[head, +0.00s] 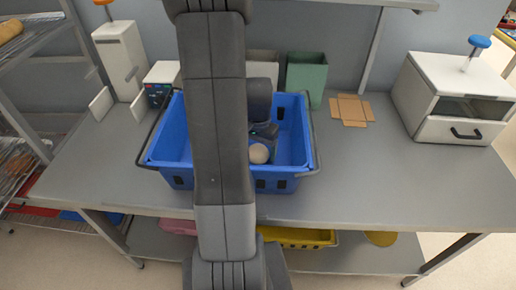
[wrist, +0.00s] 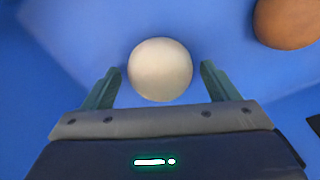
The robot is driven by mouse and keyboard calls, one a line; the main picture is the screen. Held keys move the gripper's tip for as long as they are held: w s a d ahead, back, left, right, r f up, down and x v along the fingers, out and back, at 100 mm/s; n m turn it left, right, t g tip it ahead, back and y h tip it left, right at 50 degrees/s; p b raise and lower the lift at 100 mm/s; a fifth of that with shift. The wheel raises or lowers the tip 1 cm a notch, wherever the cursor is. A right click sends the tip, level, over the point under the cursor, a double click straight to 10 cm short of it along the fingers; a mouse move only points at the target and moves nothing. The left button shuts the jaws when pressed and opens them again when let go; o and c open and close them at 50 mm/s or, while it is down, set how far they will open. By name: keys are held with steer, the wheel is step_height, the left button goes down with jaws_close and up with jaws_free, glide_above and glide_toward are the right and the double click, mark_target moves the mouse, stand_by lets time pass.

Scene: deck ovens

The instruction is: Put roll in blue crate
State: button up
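The blue crate (head: 303,165) stands on the grey table, and its floor fills the wrist view (wrist: 60,35). A pale round roll (wrist: 160,69) is inside the crate and also shows in the head view (head: 259,153). My gripper (wrist: 160,75) is inside the crate at the pale roll. Its fingers are open, one on each side, with a visible gap to the roll on both sides. A brown roll (wrist: 288,22) is in the crate at the upper right of the wrist view. My arm hides the crate's left middle part in the head view.
A green bin (head: 306,75) stands behind the crate. A flat cardboard piece (head: 351,110) lies right of it, and a white box with a drawer (head: 455,100) stands farther right. A white dispenser (head: 121,60) is at the back left. The table's right front is clear.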

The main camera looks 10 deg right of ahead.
mark_target(258, 149)
step_height(258, 149, up, 12)
steer(key=shift+r, duration=0.15)
stand_by(0.5)
stand_by(1.5)
